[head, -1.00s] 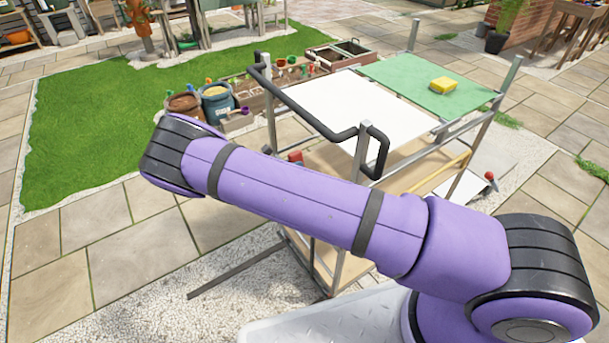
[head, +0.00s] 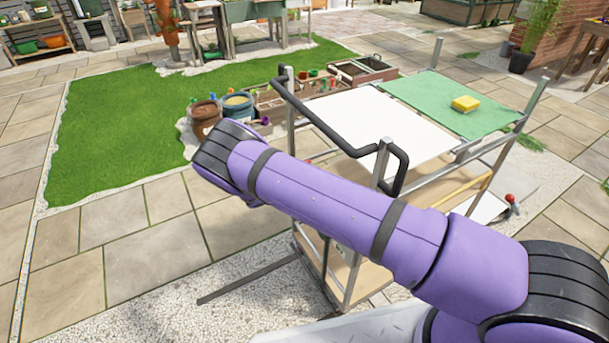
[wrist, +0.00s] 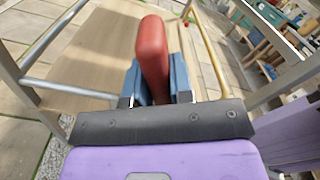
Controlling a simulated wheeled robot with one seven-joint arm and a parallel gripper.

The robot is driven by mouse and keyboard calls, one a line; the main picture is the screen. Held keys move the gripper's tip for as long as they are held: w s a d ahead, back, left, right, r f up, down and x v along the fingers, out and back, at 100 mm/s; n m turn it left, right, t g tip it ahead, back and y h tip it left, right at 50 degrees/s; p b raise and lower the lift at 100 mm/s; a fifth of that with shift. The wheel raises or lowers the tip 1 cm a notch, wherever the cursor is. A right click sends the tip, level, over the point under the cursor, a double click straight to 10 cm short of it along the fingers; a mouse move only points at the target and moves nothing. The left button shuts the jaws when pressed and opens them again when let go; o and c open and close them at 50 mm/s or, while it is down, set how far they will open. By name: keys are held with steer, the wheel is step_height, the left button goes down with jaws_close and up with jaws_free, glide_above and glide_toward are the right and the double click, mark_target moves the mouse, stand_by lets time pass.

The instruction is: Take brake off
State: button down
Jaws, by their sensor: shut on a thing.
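In the wrist view a red lever (wrist: 152,45), likely the brake handle, stands between the blue fingers of my gripper (wrist: 157,80). The fingers press on both sides of it near its lower part, and its base is hidden by my wrist. In the head view the cart (head: 338,137) has a black push handle, a metal frame and wooden shelves. My arm crosses in front of the cart there, and my gripper is hidden behind it.
A white board (head: 385,125) and a green mat (head: 440,103) with a yellow sponge (head: 466,104) top the cart. A red-knobbed item (head: 511,198) is at the cart's right. Pots (head: 204,116) and planter boxes stand behind. Paving at the left is open.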

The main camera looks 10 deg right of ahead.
steer(key=c, duration=1)
jaws_free()
steer(key=shift+w+f, duration=0.1)
steer(key=shift+w, duration=0.1)
steer(key=shift+a, duration=0.1)
steer(key=v, duration=1)
steer(key=shift+s+a, duration=0.15)
steer(key=shift+a, duration=0.2)
steer(key=shift+a, duration=0.1)
